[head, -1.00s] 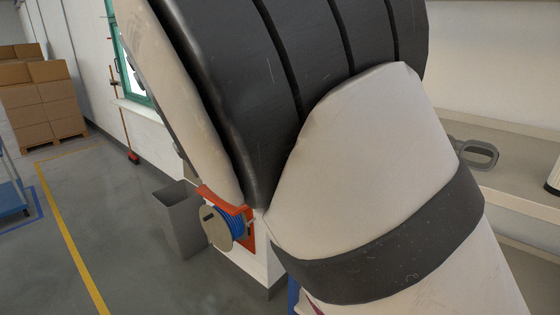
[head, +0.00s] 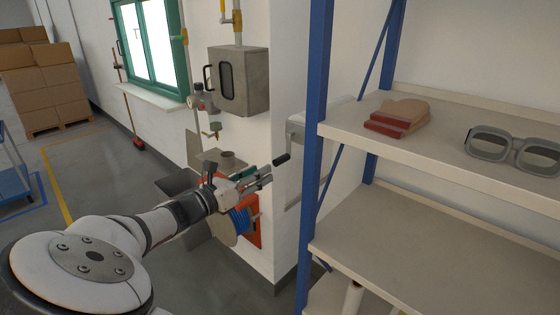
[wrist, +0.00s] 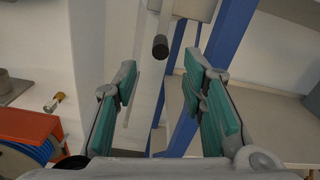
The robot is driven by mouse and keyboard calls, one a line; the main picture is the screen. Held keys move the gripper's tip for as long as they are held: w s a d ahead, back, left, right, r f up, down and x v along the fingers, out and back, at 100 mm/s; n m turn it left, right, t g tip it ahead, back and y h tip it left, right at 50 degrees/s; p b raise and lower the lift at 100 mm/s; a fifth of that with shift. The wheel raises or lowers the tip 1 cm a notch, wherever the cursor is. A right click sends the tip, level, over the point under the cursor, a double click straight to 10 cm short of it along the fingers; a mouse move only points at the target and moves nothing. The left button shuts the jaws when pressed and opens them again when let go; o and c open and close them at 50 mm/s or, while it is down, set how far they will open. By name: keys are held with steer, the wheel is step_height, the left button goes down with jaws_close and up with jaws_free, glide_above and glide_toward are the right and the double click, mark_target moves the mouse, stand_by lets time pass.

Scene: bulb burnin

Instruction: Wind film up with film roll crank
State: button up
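The crank has a black handle (head: 282,160) on a thin arm and sits on a pale grey housing (head: 296,128) on the white wall, left of the blue shelf post. In the wrist view the handle's round black end (wrist: 160,46) points toward me, between the lines of my fingers and ahead of their tips. My gripper (head: 266,175) is open and empty, just left of and below the handle, apparently not touching it. In the wrist view my gripper (wrist: 164,85) shows its green pads wide apart. No film is clearly visible.
An orange-mounted reel with blue hose (head: 238,220) is below my gripper. A grey box (head: 240,80) and pipes are on the wall. The blue shelf post (head: 314,130) stands close right of the crank; its shelves hold gloves (head: 398,117) and goggles (head: 512,150).

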mark_target(275, 164)
steer(key=x, duration=0.9)
steer(key=shift+p, duration=0.35)
jaws_close()
